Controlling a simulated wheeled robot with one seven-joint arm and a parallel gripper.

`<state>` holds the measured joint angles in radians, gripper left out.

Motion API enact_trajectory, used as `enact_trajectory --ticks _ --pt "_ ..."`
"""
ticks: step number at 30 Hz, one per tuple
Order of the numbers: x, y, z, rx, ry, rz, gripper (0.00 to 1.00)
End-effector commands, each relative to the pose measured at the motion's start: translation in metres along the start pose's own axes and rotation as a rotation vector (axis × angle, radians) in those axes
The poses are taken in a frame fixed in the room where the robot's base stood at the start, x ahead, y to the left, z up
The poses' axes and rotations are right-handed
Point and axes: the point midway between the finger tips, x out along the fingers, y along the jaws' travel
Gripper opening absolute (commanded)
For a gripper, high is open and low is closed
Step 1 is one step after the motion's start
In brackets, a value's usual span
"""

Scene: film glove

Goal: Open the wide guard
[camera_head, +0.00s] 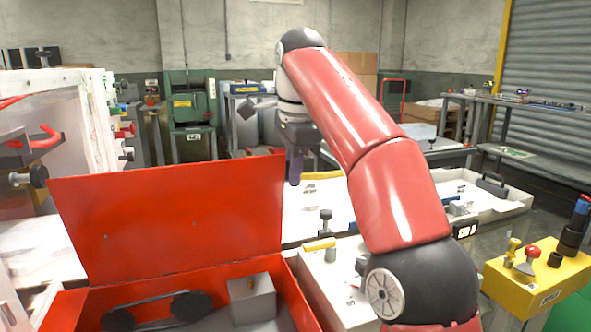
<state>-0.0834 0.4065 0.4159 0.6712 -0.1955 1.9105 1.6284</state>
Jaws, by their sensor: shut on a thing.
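I cannot tell for certain which part is the wide guard. A pale panel (308,212) with a yellow handle (324,175) along its far edge stands behind the white box in the middle. My gripper (294,178) points down at the left end of this handle, and its dark fingers are shut on what looks like the handle. The exact contact is small and partly hidden. A red panel (170,215) stands raised at the back of an open red box (298,300), close to the left of my gripper.
A white box with a smaller yellow handle (320,244) and a black knob (325,216) stands right of the red box. A yellow control box (535,283) is at the lower right. A white panel with red hooks (75,140) is at the left. My arm hides the middle right.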

Motion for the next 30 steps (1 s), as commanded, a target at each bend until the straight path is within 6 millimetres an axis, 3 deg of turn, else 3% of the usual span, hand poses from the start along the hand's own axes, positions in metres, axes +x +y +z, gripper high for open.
enact_trajectory --ticks 11,12,16,30 --pt "0.0007 -0.0004 -0.0005 0.002 0.002 0.001 0.0" --pt "0.0007 -0.0004 -0.0005 0.002 0.002 0.001 0.11" --pt "0.0005 -0.0001 -0.0003 0.001 0.002 0.002 0.27" --pt "0.0 0.0003 -0.0001 0.0 0.001 0.001 0.27"
